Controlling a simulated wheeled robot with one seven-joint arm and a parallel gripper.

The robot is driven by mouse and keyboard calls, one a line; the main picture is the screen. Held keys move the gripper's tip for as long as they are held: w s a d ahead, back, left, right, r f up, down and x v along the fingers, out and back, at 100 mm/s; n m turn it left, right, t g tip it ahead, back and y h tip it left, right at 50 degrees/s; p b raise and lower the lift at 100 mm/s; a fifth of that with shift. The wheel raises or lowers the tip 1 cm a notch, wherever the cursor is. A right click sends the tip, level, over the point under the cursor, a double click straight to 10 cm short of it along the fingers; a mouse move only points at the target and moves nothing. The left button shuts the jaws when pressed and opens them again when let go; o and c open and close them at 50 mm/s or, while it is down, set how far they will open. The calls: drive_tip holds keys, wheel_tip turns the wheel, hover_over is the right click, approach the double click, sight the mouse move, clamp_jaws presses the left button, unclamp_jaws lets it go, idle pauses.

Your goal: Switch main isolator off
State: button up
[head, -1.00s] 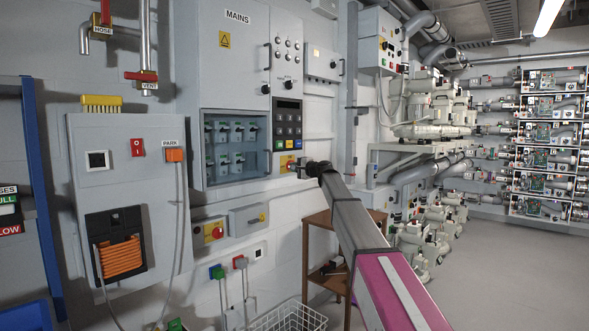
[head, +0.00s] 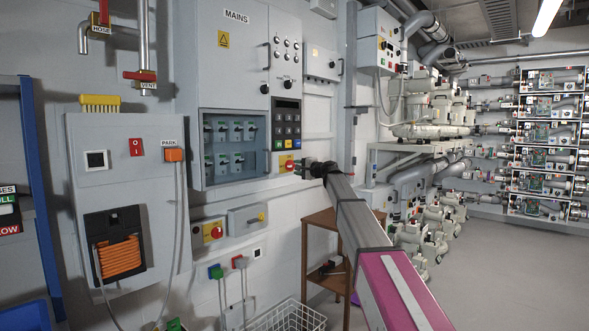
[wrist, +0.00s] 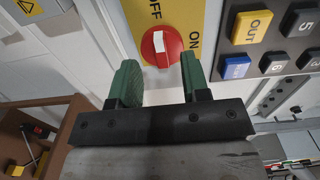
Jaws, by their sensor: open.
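The main isolator is a round red knob (wrist: 154,48) with a white mark, on a yellow plate (wrist: 183,14) lettered OFF and ON. In the head view the red knob (head: 289,165) is below the keypad, right of the windowed panel. My gripper (wrist: 158,65) is open, its two green fingers on either side of the knob's near edge. Contact is not clear. In the head view my gripper (head: 300,168) is just right of the plate.
The keypad (wrist: 272,40) is close on the right in the wrist view. The grey MAINS cabinet (head: 215,55) rises above. Below are another red knob (head: 216,232) on a yellow box, a wooden stand (head: 318,250) and a wire basket (head: 290,318). The floor at right is clear.

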drive_tip(key=v, duration=0.7)
drive_tip(key=shift+s+d, duration=0.2)
drive_tip(key=shift+d, duration=0.1)
drive_tip(key=s+d+f+n+g+h, duration=0.1)
drive_tip(key=s+d+f+g+h, duration=0.1)
drive_tip(key=s+f, duration=0.65)
drive_tip(key=s+d+f+n+g+h, duration=0.1)
drive_tip(key=s+d+f+h, duration=0.15)
drive_tip(key=f, duration=1.15)
drive_tip(key=s+d+f+n+g+h, duration=0.25)
drive_tip(key=s+f, duration=0.35)
drive_tip(key=f, duration=0.5)
drive_tip(key=s+d+f+n+g+h, duration=0.1)
drive_tip(key=s+d+f+h, duration=0.1)
drive_tip(key=s+d+f, duration=0.2)
drive_tip(key=s+d+f+n+g+h, duration=0.1)
drive_tip(key=s+d+f, duration=0.4)
drive_tip(key=s+f, duration=0.6)
drive_tip(key=s+d+f+n+g+h, duration=0.1)
drive_tip(key=s+d+f+g+h, duration=0.2)
drive_tip(key=s+f, duration=0.4)
drive_tip(key=s+d+h, duration=0.1)
drive_tip(key=s, duration=0.5)
drive_tip(key=shift+d+f, duration=0.15)
drive_tip(key=shift+d, duration=0.2)
